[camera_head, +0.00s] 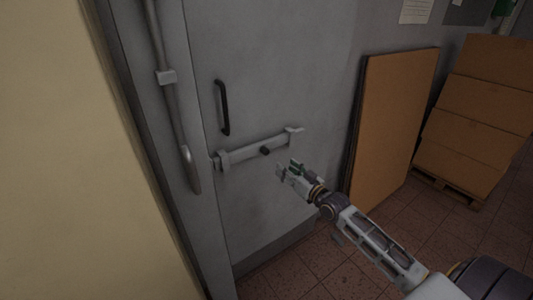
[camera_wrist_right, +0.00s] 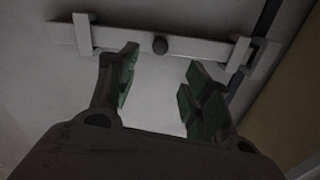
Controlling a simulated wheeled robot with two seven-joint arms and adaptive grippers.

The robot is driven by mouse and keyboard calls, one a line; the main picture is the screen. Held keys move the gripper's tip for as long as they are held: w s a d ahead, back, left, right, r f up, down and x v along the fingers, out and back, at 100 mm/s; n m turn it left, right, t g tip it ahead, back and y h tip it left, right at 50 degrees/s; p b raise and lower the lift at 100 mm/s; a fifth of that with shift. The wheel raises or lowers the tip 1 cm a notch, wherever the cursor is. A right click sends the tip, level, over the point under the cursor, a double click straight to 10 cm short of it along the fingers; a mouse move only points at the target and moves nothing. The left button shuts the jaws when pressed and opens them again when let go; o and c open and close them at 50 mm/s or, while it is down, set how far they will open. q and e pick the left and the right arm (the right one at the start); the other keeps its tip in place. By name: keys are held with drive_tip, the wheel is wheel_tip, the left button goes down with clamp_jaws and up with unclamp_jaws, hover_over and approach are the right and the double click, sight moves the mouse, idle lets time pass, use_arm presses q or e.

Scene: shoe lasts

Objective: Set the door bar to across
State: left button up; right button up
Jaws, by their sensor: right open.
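The door bar (camera_head: 245,152) is a pale grey flat bar lying nearly level across the lower part of the grey door (camera_head: 285,75), held by brackets near both ends. A dark round knob (camera_head: 265,151) sticks out from its middle. In the right wrist view the bar (camera_wrist_right: 205,48) and knob (camera_wrist_right: 160,45) lie just beyond my fingertips. Whether the bar's end crosses the gap at the door edge is hard to tell. My right gripper (camera_head: 288,168) is open and empty, below and right of the knob, with green pads (camera_wrist_right: 162,68) apart. My left gripper is not in view.
A dark pull handle (camera_head: 223,107) stands above the bar. A pipe with a grey fitting (camera_head: 191,168) runs down the frame at left. A brown panel (camera_head: 393,125) leans on the wall at right, beside stacked boxes (camera_head: 470,115) on a pallet. Tiled floor is open below.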

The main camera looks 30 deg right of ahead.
sight(267, 153)
drive_tip(key=shift+w, duration=0.25)
drive_tip(key=shift+w+a+p, duration=0.2)
drive_tip(key=shift+w+a, duration=0.2)
drive_tip(key=shift+w, duration=1.8)
drive_tip(key=shift+w+a+p, duration=0.2)
drive_tip(key=shift+w+a, duration=0.15)
drive_tip(key=shift+w, duration=1.8)
drive_tip(key=shift+w+a+p, duration=0.2)
drive_tip(key=shift+w+a, duration=0.2)
drive_tip(key=shift+w, duration=1.8)
clamp_jaws()
